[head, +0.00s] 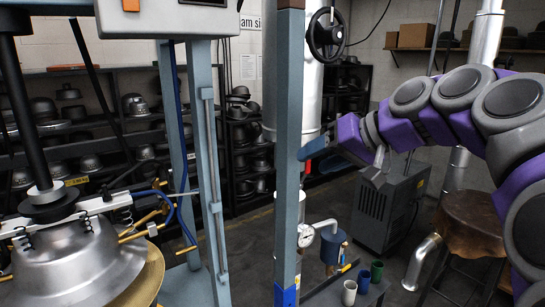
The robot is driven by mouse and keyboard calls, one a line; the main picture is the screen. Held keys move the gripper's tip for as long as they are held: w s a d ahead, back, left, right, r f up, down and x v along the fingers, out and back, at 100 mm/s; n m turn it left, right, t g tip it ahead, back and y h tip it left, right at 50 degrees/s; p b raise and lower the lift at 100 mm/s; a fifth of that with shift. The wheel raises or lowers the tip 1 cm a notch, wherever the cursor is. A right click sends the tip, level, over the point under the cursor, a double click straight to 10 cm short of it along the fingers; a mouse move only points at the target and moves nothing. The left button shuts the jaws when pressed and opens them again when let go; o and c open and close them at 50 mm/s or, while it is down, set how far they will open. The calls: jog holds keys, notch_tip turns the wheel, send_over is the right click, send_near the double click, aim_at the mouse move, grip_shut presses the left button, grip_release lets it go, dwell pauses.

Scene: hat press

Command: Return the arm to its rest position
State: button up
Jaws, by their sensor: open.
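My purple and grey arm (465,90) curves in from the right edge and reaches left across the upper right of the head view. My gripper (376,172) appears as a small grey piece below the purple end of the arm. It is open, and I see nothing held in it. The gap between its fingers is too small to make out clearly. A short blue-grey handle (313,148) projects from the blue-grey post (289,120), left of the arm's end. The two look close, but I cannot tell whether they touch.
A hat press with a shiny metal form (78,262) stands at the left. A black handwheel (327,35) is above the arm's end. A grey cabinet (388,212), a brown leather-like stool (470,222) and several cups (349,292) are below. Hat shelves (255,150) line the back.

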jog(key=s+a+f+m+g+h+b, duration=0.1)
jog(key=s+f+g+h, duration=0.1)
jog(key=s+f, duration=0.65)
jog(key=s+a+f+g+h+b, duration=0.1)
jog(key=s+a+f+g+h, duration=0.15)
jog(key=s+f, duration=0.65)
jog(key=s+d+f+g+h, duration=0.2)
jog(key=s+d+f, duration=0.2)
jog(key=s+f, duration=0.5)
jog(key=s+d+f+m+g+h+b, duration=0.1)
jog(key=s+d+f, duration=0.3)
jog(key=s+f, duration=0.5)
notch_tip(320, 180, down, 3)
jog(key=shift+r+g+h, duration=0.1)
jog(key=shift+g+h, duration=0.55)
jog(key=shift+c, duration=1.1)
